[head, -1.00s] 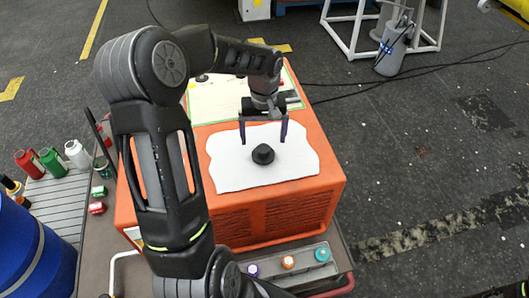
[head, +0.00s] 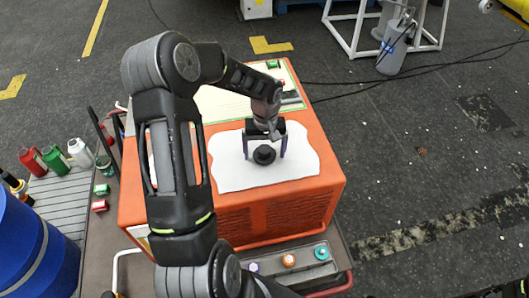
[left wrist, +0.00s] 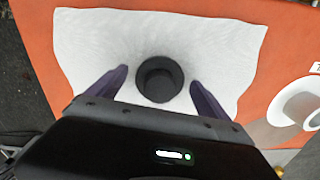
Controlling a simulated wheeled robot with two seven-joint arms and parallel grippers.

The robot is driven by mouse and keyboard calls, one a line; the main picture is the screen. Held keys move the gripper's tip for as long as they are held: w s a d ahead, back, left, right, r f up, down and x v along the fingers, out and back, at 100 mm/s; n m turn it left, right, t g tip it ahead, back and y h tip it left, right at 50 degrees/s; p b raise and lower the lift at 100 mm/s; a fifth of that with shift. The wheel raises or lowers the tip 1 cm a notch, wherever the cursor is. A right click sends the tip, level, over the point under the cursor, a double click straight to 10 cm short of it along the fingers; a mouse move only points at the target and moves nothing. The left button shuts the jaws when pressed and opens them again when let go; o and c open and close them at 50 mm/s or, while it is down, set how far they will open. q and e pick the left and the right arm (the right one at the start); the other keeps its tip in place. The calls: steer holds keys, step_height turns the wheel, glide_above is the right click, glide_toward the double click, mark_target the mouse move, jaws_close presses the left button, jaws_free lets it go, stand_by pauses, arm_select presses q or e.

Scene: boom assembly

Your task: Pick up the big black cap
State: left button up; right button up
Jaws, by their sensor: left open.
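The big black cap (head: 264,155) sits on a white cloth (head: 232,174) on top of the orange box. In the left wrist view the cap (left wrist: 159,79) shows as a dark round piece with a rim, on the white cloth (left wrist: 90,45). My left gripper (head: 264,156) is over the cap, pointing down, with its purple fingers apart on either side of it. In the left wrist view the open fingers (left wrist: 158,82) flank the cap, with white cloth showing between each finger and the cap. My right gripper is not in view.
The orange box (head: 290,210) stands on a grey cart. Several coloured bottles (head: 54,160) and a blue barrel (head: 30,255) are at the left. Coloured knobs (head: 288,260) line the front edge. A white ring-shaped piece (left wrist: 296,105) shows at the right in the left wrist view.

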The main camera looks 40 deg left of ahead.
mark_target(265, 149)
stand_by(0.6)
arm_select(q)
steer(key=c, duration=1.6)
steer(key=shift+r, duration=0.1)
step_height(265, 149, up, 10)
steer(key=shift+f+b, duration=0.2)
steer(key=shift+b, duration=0.55)
steer(key=shift+r, duration=0.1)
steer(key=shift+r, duration=0.1)
